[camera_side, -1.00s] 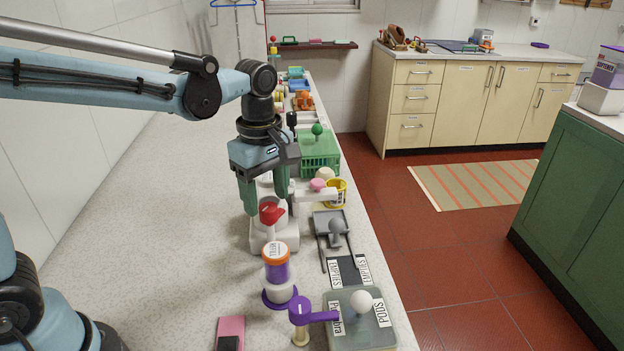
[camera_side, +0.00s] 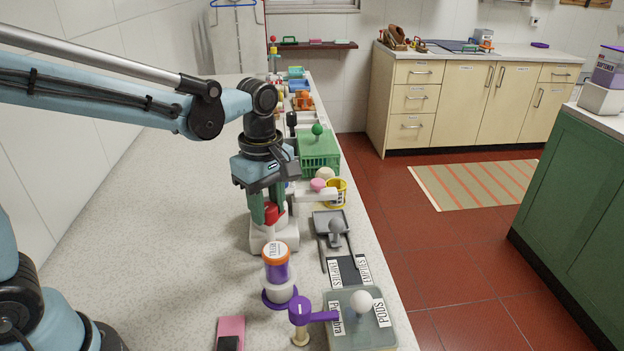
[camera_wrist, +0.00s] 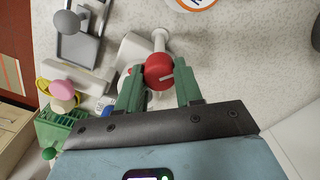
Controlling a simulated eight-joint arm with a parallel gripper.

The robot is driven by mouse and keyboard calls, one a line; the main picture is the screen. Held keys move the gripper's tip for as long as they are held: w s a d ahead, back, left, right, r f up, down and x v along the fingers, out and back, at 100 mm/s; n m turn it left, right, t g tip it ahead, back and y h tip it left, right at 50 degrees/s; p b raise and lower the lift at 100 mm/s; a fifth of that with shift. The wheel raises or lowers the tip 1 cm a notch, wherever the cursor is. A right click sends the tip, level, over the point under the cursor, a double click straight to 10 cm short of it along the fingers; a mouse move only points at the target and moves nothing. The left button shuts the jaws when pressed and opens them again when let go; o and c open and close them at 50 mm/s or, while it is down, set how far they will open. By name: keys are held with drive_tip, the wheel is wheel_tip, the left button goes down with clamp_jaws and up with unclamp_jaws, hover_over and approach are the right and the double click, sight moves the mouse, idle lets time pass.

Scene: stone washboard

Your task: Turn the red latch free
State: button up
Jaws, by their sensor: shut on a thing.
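The red latch (camera_side: 271,213) sits on a white fixture (camera_side: 262,238) standing on the stone counter. In the wrist view the latch (camera_wrist: 159,70) shows as a round red part with a pale mark, in front of a white stem. My gripper (camera_side: 267,215) points down over the fixture with its green fingers on either side of the latch. In the wrist view my gripper (camera_wrist: 158,84) is shut on the latch, one finger at each side. The fingers hide part of the latch and fixture.
An orange-capped purple bottle (camera_side: 276,264) stands in front of the fixture. A purple lever (camera_side: 313,315) and a lidded box (camera_side: 352,335) are nearer. A grey tray (camera_side: 328,221), yellow bucket (camera_side: 338,192) and green basket (camera_side: 320,155) line the right edge. The counter's left is clear.

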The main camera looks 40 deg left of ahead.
sight(268, 206)
drive_tip(key=shift+m, duration=0.3)
drive_tip(key=m, duration=0.4)
drive_tip(key=shift+m, duration=0.3)
drive_tip(key=m, duration=0.4)
drive_tip(key=shift+w+m, duration=0.1)
drive_tip(key=shift+m, duration=0.6)
drive_tip(key=o, duration=1)
drive_tip(key=shift+o, duration=0.2)
wheel_tip(268, 206, up, 12)
